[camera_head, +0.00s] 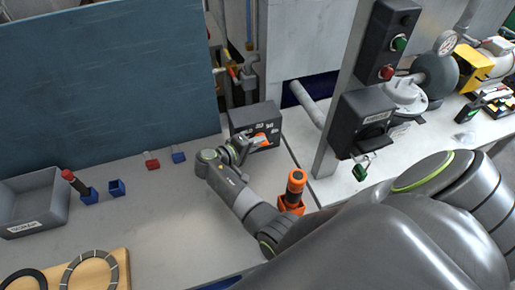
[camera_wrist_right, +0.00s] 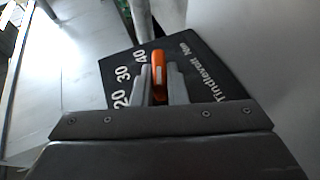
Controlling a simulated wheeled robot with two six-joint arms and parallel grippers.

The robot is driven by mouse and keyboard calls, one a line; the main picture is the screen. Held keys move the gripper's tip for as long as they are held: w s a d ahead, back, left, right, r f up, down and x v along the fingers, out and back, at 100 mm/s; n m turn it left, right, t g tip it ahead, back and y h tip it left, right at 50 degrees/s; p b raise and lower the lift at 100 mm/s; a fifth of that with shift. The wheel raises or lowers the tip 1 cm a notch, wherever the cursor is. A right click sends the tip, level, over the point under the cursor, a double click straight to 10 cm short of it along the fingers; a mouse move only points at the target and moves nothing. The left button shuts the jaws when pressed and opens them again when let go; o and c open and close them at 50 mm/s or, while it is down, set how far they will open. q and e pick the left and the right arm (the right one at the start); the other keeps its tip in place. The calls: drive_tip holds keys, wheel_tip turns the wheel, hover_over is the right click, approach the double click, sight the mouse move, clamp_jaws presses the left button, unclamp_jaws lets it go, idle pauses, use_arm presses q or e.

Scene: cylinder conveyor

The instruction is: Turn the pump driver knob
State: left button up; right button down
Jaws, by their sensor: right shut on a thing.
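The pump driver is a dark grey box (camera_head: 240,118) with white numbers, standing on the bench at the foot of the blue panel. Its orange knob (camera_head: 261,139) is on the face turned toward me. My right gripper (camera_head: 256,142) reaches the knob from the left and is shut on it. In the right wrist view, the knob (camera_wrist_right: 158,68) stands between the two grey fingers, and the numbers 20, 30 and 40 show on the box (camera_wrist_right: 195,62) beside it. The fingers hide part of the dial. My left gripper is not in view.
An orange tool in a holder (camera_head: 292,192) stands close to my right forearm. A grey post (camera_head: 352,90) with buttons rises to the right. A grey bin (camera_head: 35,202), small blue blocks (camera_head: 117,187) and a wooden board (camera_head: 112,262) are at left.

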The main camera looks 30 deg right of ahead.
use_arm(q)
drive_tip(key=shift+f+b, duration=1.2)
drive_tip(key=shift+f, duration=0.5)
use_arm(e)
drive_tip(key=shift+f+n+h, duration=0.3)
drive_tip(key=shift+n+h, duration=0.1)
drive_tip(key=shift+h, duration=0.6)
drive_tip(key=c, duration=1.4)
unclamp_jaws()
drive_tip(key=shift+c, duration=0.2)
